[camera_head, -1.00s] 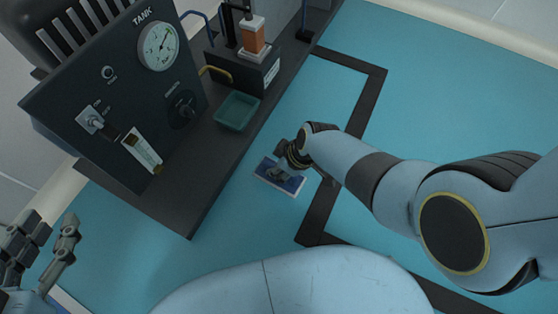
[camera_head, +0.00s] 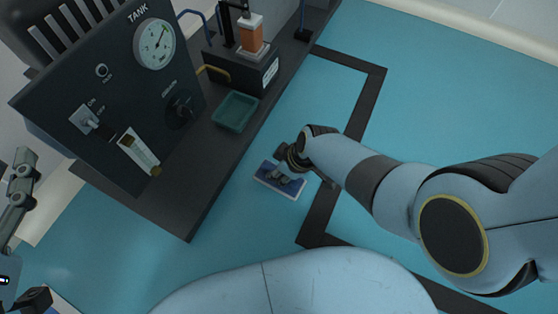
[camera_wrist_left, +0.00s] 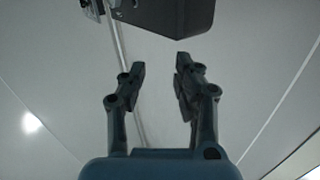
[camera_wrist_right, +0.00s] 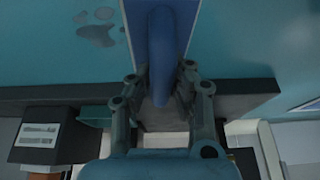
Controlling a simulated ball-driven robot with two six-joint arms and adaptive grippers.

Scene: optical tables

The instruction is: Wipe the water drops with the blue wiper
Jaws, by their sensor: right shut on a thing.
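The blue wiper (camera_head: 268,178) lies on the teal surface, a blue pad with a pale edge. My right gripper (camera_head: 283,178) is over it. In the right wrist view the wiper (camera_wrist_right: 202,30) has a raised blue handle, and my right gripper (camera_wrist_right: 160,85) is shut around that handle. Water drops (camera_wrist_right: 97,32) lie on the teal surface beside the wiper, at the upper left of that view. I cannot make them out in the head view. My left gripper (camera_wrist_left: 158,68) is open and empty, raised away from the wiper. It shows partly at the head view's left edge.
A dark tank panel (camera_head: 110,90) with a gauge stands at the left on a dark bench. A green tray (camera_head: 235,111) and a device with an orange cylinder (camera_head: 250,38) are on the bench. Dark tape (camera_head: 365,110) frames part of the teal surface, which is clear farther right.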

